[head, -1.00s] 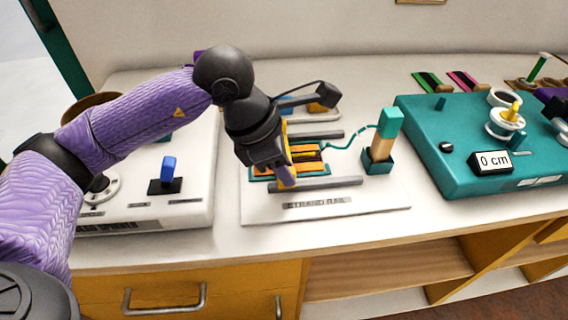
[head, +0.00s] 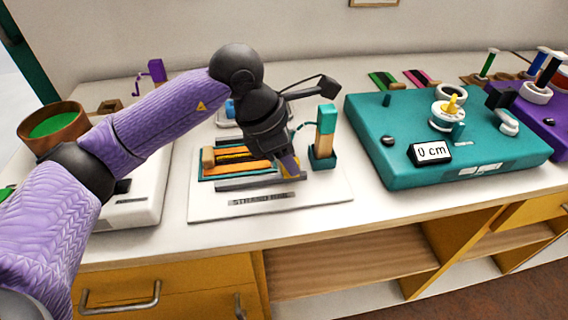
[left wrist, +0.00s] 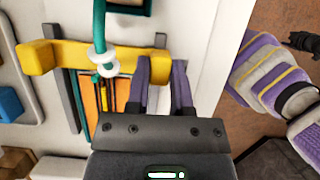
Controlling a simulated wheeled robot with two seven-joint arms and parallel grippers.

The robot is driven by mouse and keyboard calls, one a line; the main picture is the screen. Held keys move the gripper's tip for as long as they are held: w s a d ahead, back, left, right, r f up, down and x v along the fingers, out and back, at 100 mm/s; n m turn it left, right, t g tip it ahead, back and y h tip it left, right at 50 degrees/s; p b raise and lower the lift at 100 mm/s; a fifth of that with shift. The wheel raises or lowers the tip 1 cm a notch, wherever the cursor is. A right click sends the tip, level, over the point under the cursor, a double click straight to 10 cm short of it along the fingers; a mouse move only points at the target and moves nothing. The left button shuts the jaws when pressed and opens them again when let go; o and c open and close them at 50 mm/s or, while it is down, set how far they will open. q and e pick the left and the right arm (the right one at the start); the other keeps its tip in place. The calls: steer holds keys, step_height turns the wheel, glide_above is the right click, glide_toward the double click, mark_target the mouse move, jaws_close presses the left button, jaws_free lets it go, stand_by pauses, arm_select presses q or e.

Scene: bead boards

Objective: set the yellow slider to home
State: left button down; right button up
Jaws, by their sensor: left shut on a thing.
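The yellow slider (head: 301,171) sits across the grey rails of the STRAND RAIL board (head: 320,193), at the right end beside the teal-topped post (head: 325,135). In the left wrist view the slider (left wrist: 75,59) is a yellow bar with white rings on it and a teal strand through them. My left gripper (head: 291,166) points down at the slider's near end and hides part of it. In the left wrist view its purple fingers (left wrist: 160,72) are at that end, shut on the slider. My right gripper is not in view.
An orange and teal strand bed (head: 238,165) lies left of the slider. A brown bowl with a green inside (head: 52,127) stands at the far left.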

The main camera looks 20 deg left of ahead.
arm_select(q)
steer(key=shift+w+d, duration=0.1)
steer(key=shift+d, duration=0.1)
steer(key=c, duration=1)
jaws_free()
steer(key=o, duration=0.5)
steer(key=shift+w+d, duration=0.1)
steer(key=shift+d, duration=0.05)
steer(key=shift+r, duration=0.15)
steer(key=p+v, duration=0.4)
steer(key=v, duration=0.5)
steer(key=shift+a+r, duration=0.25)
steer(key=shift+r, duration=0.05)
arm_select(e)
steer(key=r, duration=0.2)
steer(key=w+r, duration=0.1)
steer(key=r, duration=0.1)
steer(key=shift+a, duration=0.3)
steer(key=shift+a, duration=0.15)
